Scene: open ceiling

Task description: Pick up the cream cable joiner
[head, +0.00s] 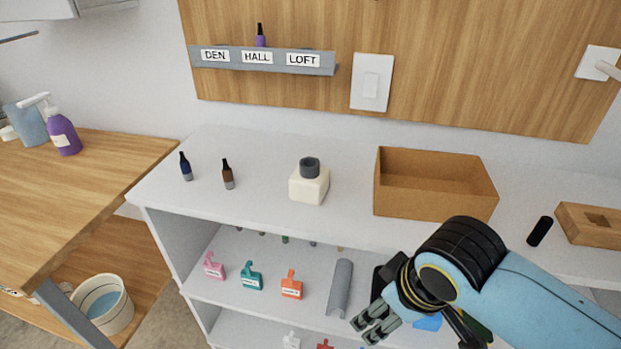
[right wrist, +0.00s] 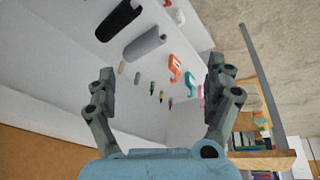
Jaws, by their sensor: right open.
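I cannot say for certain which thing is the cream cable joiner. A small tan piece (right wrist: 121,67) stands on the shelf in the right wrist view, beside a duller grey-tan piece (right wrist: 137,78); both are too small to identify. A small whitish thing (head: 291,340) shows on the lower shelf in the head view. My right gripper (head: 365,328) is open and empty in front of the shelf unit, right of the grey tube (head: 340,287). In the right wrist view its fingers (right wrist: 160,70) are wide apart, with the pieces beyond them. My left gripper is not in view.

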